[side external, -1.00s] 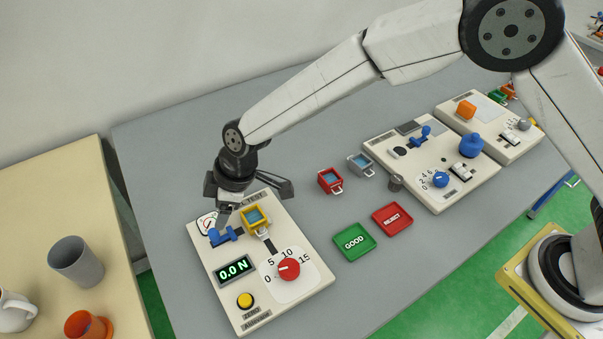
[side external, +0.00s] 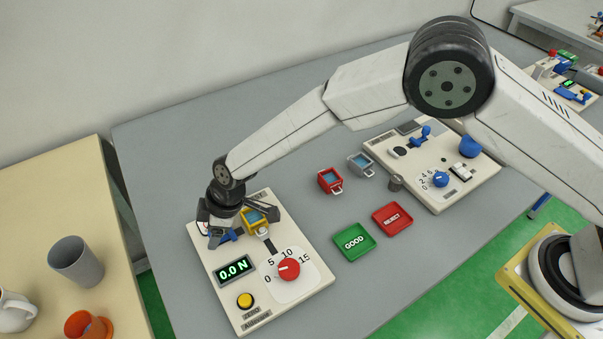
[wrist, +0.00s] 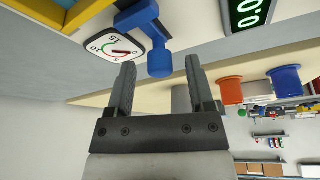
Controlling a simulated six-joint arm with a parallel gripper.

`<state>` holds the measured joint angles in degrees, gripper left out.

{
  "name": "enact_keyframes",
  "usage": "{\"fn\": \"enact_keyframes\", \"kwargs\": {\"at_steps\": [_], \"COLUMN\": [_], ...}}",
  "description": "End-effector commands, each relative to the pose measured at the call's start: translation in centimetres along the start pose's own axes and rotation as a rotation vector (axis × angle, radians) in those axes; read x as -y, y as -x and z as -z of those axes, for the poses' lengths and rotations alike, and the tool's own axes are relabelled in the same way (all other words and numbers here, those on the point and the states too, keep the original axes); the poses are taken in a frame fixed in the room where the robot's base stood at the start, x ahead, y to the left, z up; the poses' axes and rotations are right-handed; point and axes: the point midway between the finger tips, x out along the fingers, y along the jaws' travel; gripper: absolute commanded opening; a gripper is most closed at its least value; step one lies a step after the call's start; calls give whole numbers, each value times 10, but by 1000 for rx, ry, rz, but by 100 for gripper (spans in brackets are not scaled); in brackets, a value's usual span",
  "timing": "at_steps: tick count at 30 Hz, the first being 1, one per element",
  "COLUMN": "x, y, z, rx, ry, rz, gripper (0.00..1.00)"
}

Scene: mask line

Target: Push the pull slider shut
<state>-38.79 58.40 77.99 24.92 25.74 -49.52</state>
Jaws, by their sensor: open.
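The blue slider handle (side external: 229,236) stands at the far left part of the cream test panel (side external: 290,312), beside a small gauge. In the wrist view the blue handle (wrist: 146,19) ends in a round knob, just beyond the fingertips and between them. I cannot tell whether a finger touches the knob. My gripper partly hides the handle and gauge in the side view.
A yellow-framed block (side external: 254,217) stands close right of my gripper. The panel has a display (side external: 236,270) reading 0.0 N, a red dial (side external: 289,268) and a yellow button (side external: 245,300). Red (side external: 329,180) and grey (side external: 360,164) blocks and green (side external: 354,242) and red (side external: 392,219) trays lie right.

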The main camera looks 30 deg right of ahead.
Motion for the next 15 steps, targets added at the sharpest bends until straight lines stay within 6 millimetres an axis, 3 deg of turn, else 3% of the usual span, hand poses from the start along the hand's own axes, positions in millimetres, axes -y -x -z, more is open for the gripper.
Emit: {"fn": "enact_keyframes", "kwargs": {"at_steps": [5,12,15], "x": [0,0,0], "y": [0,0,0], "z": [0,0,0], "rx": [0,0,0], "ry": [0,0,0], "rz": [0,0,0], "gripper": [68,0,0]}}
